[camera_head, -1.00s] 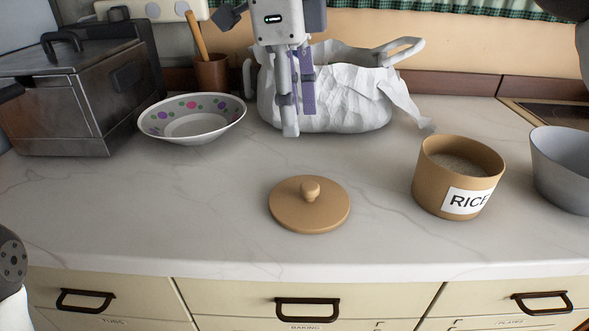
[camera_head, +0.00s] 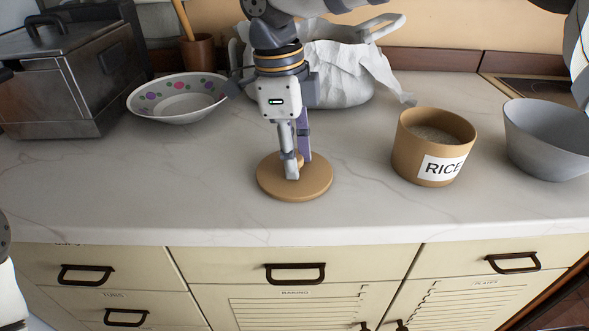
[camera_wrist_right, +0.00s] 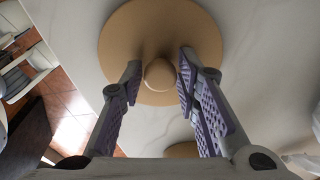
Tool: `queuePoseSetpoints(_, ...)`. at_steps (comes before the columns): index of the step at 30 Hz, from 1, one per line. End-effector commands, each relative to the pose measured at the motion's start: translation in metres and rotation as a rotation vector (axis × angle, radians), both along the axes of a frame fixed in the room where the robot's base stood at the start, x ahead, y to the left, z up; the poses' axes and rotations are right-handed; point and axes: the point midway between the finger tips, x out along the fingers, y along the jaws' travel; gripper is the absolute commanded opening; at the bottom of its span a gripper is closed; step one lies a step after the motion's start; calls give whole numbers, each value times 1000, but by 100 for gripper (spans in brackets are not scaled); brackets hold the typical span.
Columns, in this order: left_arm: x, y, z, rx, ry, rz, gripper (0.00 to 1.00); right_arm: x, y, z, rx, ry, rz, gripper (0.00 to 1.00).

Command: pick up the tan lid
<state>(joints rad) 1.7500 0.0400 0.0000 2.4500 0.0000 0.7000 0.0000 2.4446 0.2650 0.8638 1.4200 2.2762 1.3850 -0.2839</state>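The tan lid (camera_head: 318,183) is a flat round disc with a knob, lying on the pale marbled counter in the head view. In the right wrist view the lid (camera_wrist_right: 160,28) fills the top middle, with its round knob (camera_wrist_right: 160,75) between the fingers. My right gripper (camera_head: 298,168) points down over the lid, fingers on either side of the knob. In the right wrist view its fingers (camera_wrist_right: 159,82) are apart, with narrow gaps beside the knob. My left gripper is out of view.
A tan rice canister (camera_head: 400,150), open at the top, and a grey bowl (camera_head: 545,150) stand right of the lid. A spotted bowl (camera_head: 178,111), metal box (camera_head: 65,100) and white bag (camera_head: 345,75) are behind. The counter's front strip is clear.

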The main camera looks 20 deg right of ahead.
Motion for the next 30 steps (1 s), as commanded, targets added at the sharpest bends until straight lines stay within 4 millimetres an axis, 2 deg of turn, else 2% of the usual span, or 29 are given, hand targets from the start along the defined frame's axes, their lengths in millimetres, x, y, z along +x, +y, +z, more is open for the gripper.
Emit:
queuePoseSetpoints(1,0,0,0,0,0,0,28,0,0,0,0,0,0,11)
queuePoseSetpoints(2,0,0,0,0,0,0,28,0,0,0,0,0,0,6)
queuePoseSetpoints(13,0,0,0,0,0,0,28,0,0,4,0,-1,0,5)
queuePoseSetpoints(17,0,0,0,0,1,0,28,1,0,20,1,-3,-1,5)
queuePoseSetpoints(19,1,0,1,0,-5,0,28,-2,1,38,1,-4,0,5)
queuePoseSetpoints(25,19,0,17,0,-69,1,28,-51,10,99,1,-16,4,5)
queuePoseSetpoints(27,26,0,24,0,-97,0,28,-74,14,111,-1,-18,5,5)
queuePoseSetpoints(30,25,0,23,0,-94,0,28,-100,20,117,0,-9,4,5)
